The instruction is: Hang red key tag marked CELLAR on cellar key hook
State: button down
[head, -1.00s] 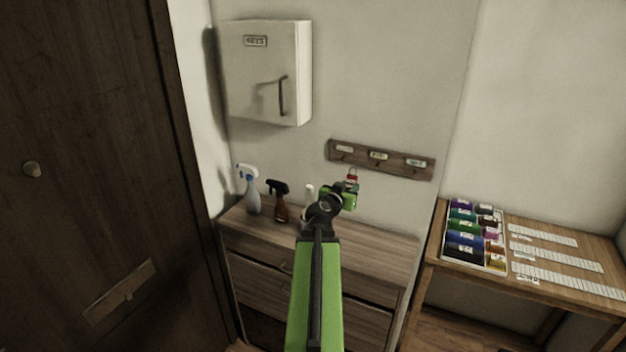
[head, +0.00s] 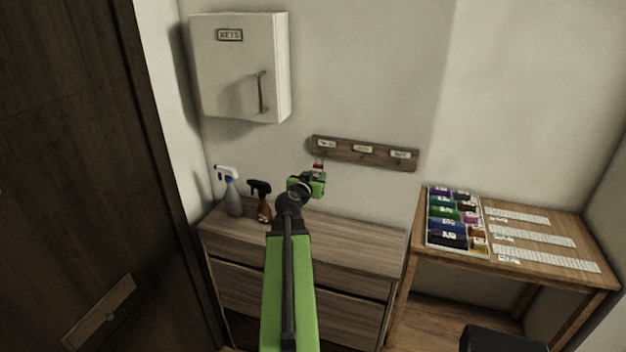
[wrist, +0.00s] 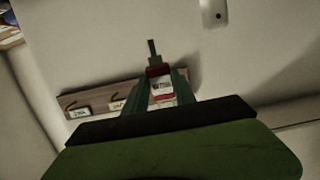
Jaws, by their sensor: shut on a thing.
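My gripper (head: 318,174) is shut on the red key tag (head: 318,164), just below the left end of the wooden hook rail (head: 340,154). In the wrist view the tag (wrist: 158,71) sits between the two fingers, red with a pale label, and a dark key-like piece sticks out beyond it. The rail (wrist: 97,95) is behind it. The rail bears three labelled hooks, with labels at left (head: 326,143), middle (head: 362,149) and right (head: 400,154). The labels are too small to read surely. I cannot tell whether the tag touches a hook.
A white KEYS cabinet (head: 240,68) hangs at upper left. Two spray bottles, one grey-blue (head: 233,196) and one brown (head: 264,208), stand on the dresser (head: 340,237) below. A side table (head: 520,262) at right holds a tray of coloured rolls (head: 430,240). The dresser's right half is clear.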

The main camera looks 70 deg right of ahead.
jog(key=b+x, duration=0.1)
jog(key=x, duration=0.7)
jog(key=shift+b, duration=0.4)
jog(key=shift+a+f, duration=0.1)
dwell(0.4)
jog(key=c, duration=0.9)
grip_release()
jog(key=shift+c, duration=0.2)
jog(key=shift+a, duration=0.1)
